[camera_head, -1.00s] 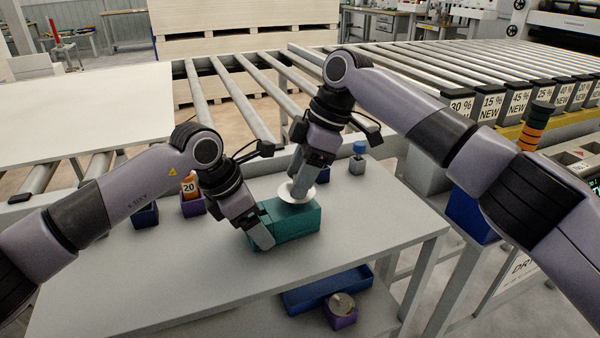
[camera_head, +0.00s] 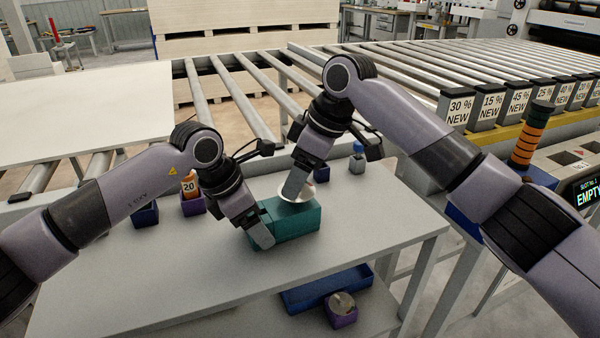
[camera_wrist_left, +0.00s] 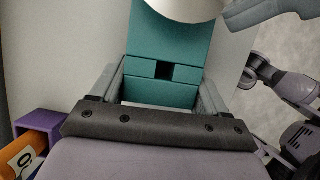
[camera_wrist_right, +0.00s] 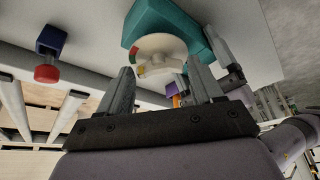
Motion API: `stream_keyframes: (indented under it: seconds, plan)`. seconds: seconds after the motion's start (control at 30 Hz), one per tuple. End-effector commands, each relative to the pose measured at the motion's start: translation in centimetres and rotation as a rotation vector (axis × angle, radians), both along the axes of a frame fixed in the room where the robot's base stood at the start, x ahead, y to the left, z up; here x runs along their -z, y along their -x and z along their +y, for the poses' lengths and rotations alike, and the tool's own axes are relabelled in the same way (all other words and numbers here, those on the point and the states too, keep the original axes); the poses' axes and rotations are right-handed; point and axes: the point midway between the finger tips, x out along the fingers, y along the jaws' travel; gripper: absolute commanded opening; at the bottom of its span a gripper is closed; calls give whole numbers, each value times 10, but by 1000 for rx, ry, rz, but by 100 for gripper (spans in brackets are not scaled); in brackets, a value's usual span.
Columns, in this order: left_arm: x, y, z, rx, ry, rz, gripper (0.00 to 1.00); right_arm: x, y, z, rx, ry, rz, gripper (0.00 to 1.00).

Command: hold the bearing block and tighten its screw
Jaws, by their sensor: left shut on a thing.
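The teal bearing block (camera_head: 300,224) sits on the grey table, with a white round disc (camera_head: 284,193) on its top. The disc carries a red and yellow mark in the right wrist view (camera_wrist_right: 160,46). My left gripper (camera_head: 262,238) is shut on the block, one finger on each side in the left wrist view (camera_wrist_left: 162,92). My right gripper (camera_head: 294,188) is over the disc. Its fingers are spread in the right wrist view (camera_wrist_right: 160,80), with the disc seen beyond and between them. I cannot tell whether they touch it. The screw itself is not clearly visible.
An orange item marked 20 (camera_head: 189,186) stands in a purple holder (camera_head: 192,206) at the left. A small blue-topped piece (camera_head: 358,148) stands at the back right. A blue tray (camera_head: 310,297) lies on the lower shelf. The table's front is clear (camera_head: 180,270).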

Motion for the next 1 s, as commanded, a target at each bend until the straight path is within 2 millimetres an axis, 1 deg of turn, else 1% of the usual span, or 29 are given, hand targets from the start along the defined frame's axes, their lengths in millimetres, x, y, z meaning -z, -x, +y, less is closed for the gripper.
stream_keyframes:
  seconds: [0.3, 0.43, 0.57, 0.8, 0.9, 1.0]
  plan:
    - [0, 0, 0, 1, 0, 0, 8, 0, 0, 0, -2, 0, 0, 81]
    - [0, 0, 0, 1, 1, -1, 8, -8, 1, -3, -2, 0, -1, 81]
    - [0, 0, 0, 1, 1, 0, 8, -28, 4, -11, -1, -1, -2, 81]
    - [0, 0, 0, 1, 1, 0, 8, -76, 10, -29, -1, -1, -4, 81]
    - [0, 0, 0, 1, 1, 0, 8, -91, 13, -36, 0, 0, -2, 81]
    - [0, 0, 0, 1, 1, 0, 8, -103, 14, -40, -1, -1, -2, 81]
